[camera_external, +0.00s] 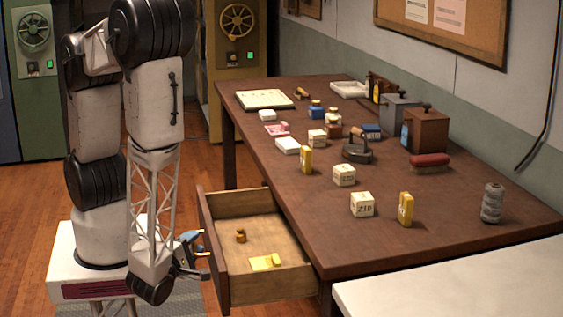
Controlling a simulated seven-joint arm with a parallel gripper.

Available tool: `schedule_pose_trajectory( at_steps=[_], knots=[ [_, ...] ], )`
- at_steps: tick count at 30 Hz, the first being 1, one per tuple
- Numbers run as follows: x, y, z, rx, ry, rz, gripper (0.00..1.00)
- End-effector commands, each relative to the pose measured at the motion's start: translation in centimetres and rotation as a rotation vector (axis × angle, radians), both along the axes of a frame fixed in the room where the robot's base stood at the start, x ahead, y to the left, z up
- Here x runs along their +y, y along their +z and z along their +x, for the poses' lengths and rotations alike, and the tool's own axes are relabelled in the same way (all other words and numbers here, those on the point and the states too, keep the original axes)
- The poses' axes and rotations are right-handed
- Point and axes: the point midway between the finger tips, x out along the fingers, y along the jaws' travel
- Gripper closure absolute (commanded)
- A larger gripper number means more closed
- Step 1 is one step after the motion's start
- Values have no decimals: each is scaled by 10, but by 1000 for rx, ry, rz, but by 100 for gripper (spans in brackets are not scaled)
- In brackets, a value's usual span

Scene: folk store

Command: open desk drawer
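The desk drawer (281,293) stands pulled well out from the left side of the brown wooden desk (290,215). Its inside shows, with a small brown object (240,236) and a yellow item (267,261) lying in it. The drawer's front panel (213,250) faces my arm. A small brass-coloured handle (203,254) shows on its outer face. My gripper (195,257) is right at this handle, outside the front panel. Its fingers are small and partly hidden, so I cannot tell whether they are closed on the handle.
Small boxes, including a white one (361,204) and a yellow one (406,209), stand on the desk. A white surface (460,285) lies at front right. Cabinets stand behind.

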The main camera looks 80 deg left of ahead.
Motion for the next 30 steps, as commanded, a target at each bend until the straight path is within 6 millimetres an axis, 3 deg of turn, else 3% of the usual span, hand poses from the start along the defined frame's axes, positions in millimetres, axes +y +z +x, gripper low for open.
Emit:
schedule_pose_trajectory(
  at_steps=[7, 15, 30],
  knots=[
    [0, 0, 0, 0, 0, 0, 62],
    [0, 0, 0, 0, 0, 0, 100],
    [-1, 0, -7, 1, -2, 0, 100]
  ],
)
